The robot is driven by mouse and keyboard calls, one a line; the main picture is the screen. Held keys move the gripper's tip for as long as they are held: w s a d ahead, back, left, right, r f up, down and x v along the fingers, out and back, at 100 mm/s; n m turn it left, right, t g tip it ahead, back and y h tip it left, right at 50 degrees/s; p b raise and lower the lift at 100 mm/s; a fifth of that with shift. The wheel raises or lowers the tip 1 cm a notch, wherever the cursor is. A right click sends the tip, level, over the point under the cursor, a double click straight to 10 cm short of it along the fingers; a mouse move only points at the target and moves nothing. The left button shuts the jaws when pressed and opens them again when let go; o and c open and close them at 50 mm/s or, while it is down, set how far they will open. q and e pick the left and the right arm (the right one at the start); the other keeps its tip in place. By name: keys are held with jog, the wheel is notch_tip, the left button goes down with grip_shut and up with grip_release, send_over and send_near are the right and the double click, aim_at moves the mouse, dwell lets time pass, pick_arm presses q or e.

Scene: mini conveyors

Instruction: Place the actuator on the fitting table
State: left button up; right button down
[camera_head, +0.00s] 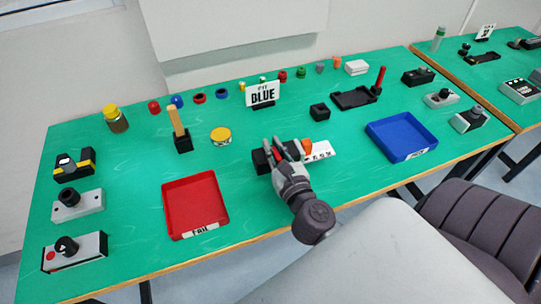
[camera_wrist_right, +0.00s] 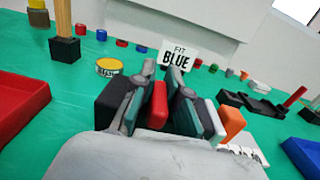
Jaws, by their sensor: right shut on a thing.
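My right gripper (camera_head: 279,150) is low over the front middle of the green table (camera_head: 130,200). It is shut on a red piece (camera_wrist_right: 158,104), which shows between its fingers in the right wrist view. A black block (camera_wrist_right: 112,98) is close against the outer left side of the fingers. I cannot tell whether the block and the red piece are one thing, or whether this is the actuator. The fingers hide the lower part, so contact with the table is unclear. A "FIT BLUE" sign (camera_head: 262,93) stands behind. My left gripper is not in view.
A red tray (camera_head: 174,202) is left of the gripper and a blue tray (camera_head: 402,138) right. An orange piece (camera_head: 306,145) and a white label card (camera_head: 319,151) lie just right of the fingers. Switch boxes (camera_head: 76,205) line the left edge.

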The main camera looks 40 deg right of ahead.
jog(key=shift+w+a+f, duration=0.15)
jog(key=shift+w, duration=0.2)
jog(key=shift+w+f, duration=0.1)
jog(key=shift+f, duration=0.2)
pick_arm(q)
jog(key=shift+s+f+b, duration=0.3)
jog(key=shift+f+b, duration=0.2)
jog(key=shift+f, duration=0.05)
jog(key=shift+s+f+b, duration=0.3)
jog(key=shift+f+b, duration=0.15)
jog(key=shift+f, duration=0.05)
pick_arm(e)
jog(key=shift+f, duration=1.8)
jog(key=shift+f, duration=0.2)
jog(key=c, duration=1.2)
grip_release()
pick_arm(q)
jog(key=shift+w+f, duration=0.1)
